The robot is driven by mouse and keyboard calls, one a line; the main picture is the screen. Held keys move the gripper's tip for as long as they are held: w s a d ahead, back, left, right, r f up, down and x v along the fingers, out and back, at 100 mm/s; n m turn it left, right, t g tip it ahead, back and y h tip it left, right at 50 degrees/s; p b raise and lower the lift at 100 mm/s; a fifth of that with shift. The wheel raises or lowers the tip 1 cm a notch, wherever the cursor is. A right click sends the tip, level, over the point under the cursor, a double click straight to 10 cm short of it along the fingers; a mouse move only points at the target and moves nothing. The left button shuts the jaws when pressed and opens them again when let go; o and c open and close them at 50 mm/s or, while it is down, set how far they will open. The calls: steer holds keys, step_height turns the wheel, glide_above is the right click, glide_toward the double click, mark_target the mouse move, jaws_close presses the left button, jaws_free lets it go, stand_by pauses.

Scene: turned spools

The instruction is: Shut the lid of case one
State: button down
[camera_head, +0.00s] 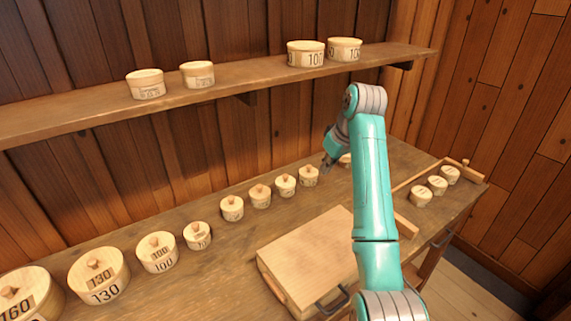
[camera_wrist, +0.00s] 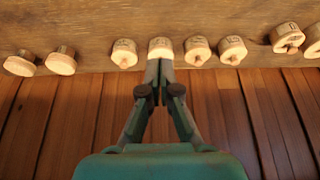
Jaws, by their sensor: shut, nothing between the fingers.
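A flat pale wooden case (camera_head: 312,250) lies on the bench left of my arm. Its top looks flat and down; I cannot tell whether the lid is fully seated. A dark handle (camera_head: 333,302) is at its front, partly hidden by my arm. No label saying which case this is can be read. My gripper (camera_head: 328,164) is beyond the case, near the row of small round pots at the back of the bench. In the wrist view my gripper (camera_wrist: 160,68) is shut and empty, its tips in front of a small round wooden piece (camera_wrist: 160,46).
Knobbed round pots, including one marked 130 (camera_head: 99,276), line the bench's left and back. A shallow wooden tray (camera_head: 403,184) at right has small round pieces by it. A wall shelf (camera_head: 230,85) with more pots hangs above. Bare bench (camera_head: 215,285) lies left of the case.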

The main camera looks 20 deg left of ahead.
steer(key=shift+r, duration=2.6)
